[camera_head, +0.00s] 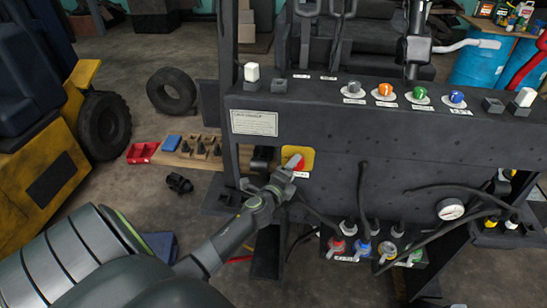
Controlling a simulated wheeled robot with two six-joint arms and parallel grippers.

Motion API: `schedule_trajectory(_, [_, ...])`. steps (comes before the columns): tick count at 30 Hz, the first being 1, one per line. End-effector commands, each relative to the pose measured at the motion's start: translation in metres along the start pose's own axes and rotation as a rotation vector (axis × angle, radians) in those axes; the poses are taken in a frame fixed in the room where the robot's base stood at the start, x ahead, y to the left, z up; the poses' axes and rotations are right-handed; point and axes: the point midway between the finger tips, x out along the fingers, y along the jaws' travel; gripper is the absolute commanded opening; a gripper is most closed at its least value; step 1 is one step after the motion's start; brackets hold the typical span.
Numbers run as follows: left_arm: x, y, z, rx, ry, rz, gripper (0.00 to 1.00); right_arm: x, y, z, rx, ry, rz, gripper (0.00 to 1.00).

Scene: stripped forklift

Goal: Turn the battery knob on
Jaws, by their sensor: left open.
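The battery knob (298,163) is red and sits on a yellow square plate (308,154) on the front of the dark panel (350,140). A small white label is just below it. My left gripper (287,176) is open at the knob's lower left, with its fingertips close to it. I cannot tell whether they touch it. The gripper hides part of the knob and plate.
Grey, orange, green and blue knobs line the panel top, with white-capped switches at both ends. Cables, a round gauge (450,209) and coloured connectors are below right. A loose tyre (171,90), red bin (142,153) and yellow vehicle (40,170) are left. Blue drums (480,65) stand behind right.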

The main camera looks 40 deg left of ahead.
Motion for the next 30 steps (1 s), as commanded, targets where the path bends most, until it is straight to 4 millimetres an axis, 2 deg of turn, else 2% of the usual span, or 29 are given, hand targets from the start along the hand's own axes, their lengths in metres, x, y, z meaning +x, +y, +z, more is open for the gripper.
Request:
schedule_trajectory(12, [-0.089,0.003,0.0,-0.001,0.0,0.003,0.69,0.005,0.0,0.001,0.0,0.0,0.0,0.54])
schedule_trajectory(18, [-0.124,0.002,0.0,0.0,0.0,0.002,0.69,0.011,-0.001,0.001,0.0,0.0,0.0,0.54])
schedule_trajectory(24, [-0.144,0.002,0.0,0.0,0.0,0.002,0.69,0.015,-0.001,0.002,0.0,0.0,0.0,0.54])
schedule_trajectory(30, [-0.149,0.001,0.0,0.0,0.0,0.002,0.69,0.015,-0.001,0.002,0.0,0.0,0.001,0.54])
